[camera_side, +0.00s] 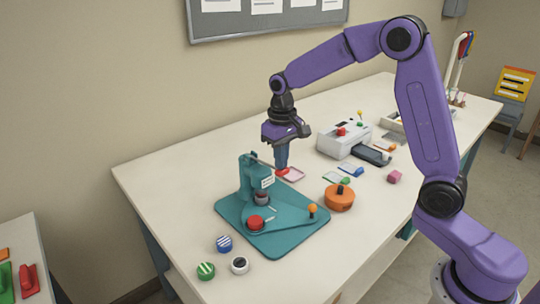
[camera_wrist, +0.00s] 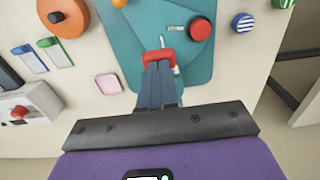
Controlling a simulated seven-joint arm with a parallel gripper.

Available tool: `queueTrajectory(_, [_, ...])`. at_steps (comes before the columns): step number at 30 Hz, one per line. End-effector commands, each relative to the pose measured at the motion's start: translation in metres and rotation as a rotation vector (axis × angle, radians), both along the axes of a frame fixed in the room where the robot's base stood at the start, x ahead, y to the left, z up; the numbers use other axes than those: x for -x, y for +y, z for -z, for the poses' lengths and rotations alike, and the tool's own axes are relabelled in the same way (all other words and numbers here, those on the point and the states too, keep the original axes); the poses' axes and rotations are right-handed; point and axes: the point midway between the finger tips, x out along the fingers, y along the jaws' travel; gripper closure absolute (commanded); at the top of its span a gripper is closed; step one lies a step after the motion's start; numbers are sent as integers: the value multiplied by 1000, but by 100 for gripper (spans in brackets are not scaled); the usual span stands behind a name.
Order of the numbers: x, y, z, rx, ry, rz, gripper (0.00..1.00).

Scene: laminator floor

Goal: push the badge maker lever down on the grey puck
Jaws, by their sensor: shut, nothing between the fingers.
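The badge maker is a teal press on a teal base (camera_side: 285,240); its upright body (camera_side: 247,178) stands at the back. The lever's red grip (camera_side: 282,171) sticks out beside the body, raised above the base. In the wrist view the red grip (camera_wrist: 158,56) lies right at my fingertips. My gripper (camera_side: 282,166) is shut and empty, pointing down just over the grip; I cannot tell whether it touches. The grey puck (camera_side: 262,198) sits under the press head, partly hidden. A red puck (camera_side: 256,222) sits toward the front of the base.
An orange knob (camera_side: 312,208) stands on the base's right. An orange round tool (camera_side: 340,198) is just right of it. A white laminator (camera_side: 343,138) stands behind right. The front right tabletop is clear.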

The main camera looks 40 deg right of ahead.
Motion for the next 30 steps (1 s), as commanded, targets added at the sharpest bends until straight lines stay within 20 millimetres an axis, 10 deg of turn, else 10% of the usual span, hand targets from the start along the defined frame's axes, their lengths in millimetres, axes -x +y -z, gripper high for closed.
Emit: queueTrajectory(30, [0,0,41,0,0,1,100])
